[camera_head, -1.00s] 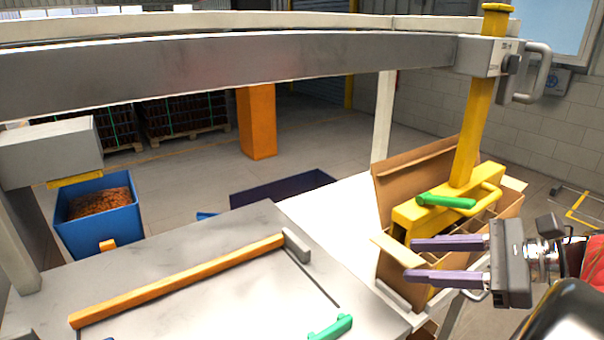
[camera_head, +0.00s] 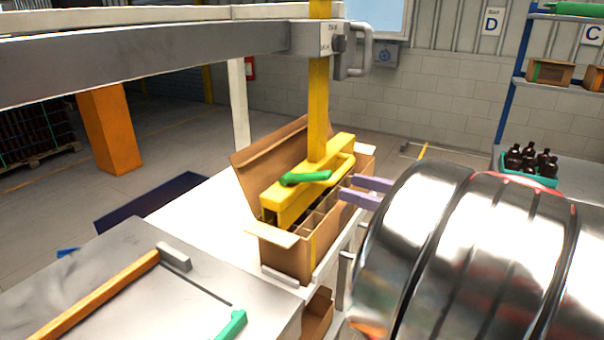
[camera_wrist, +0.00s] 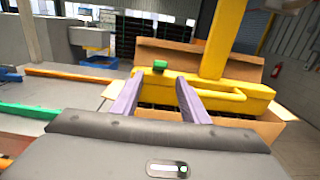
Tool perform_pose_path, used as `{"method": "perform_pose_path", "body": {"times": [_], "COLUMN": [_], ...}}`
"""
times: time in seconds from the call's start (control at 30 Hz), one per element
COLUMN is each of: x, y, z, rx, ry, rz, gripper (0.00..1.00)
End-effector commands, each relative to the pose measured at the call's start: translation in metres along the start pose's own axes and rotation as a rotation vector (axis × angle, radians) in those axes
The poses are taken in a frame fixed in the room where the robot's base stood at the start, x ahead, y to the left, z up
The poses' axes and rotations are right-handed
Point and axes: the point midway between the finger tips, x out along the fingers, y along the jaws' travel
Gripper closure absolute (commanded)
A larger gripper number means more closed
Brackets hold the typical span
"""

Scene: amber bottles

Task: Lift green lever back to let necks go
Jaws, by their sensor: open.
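The green lever (camera_head: 305,178) lies on top of the yellow gripping head (camera_head: 290,192), which hangs on a yellow post inside an open cardboard carton (camera_head: 287,254). Necks are not clearly visible; the head and carton walls hide the carton's inside.
The grey beam (camera_head: 150,62) carries the post. A steel table (camera_head: 120,285) with an orange bar (camera_head: 95,297) and a second green handle (camera_head: 233,325) stands at front left. A teal crate of amber bottles (camera_head: 530,162) stands at right.

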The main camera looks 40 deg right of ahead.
Motion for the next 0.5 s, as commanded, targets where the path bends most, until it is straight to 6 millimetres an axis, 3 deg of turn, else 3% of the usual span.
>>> {"method": "perform_pose_path", "body": {"times": [0.5], "x": [0.061], "y": [0.001], "z": [0.0], "rx": [0.0], "ry": [0.0], "rz": [0.005], "gripper": [0.59]}}
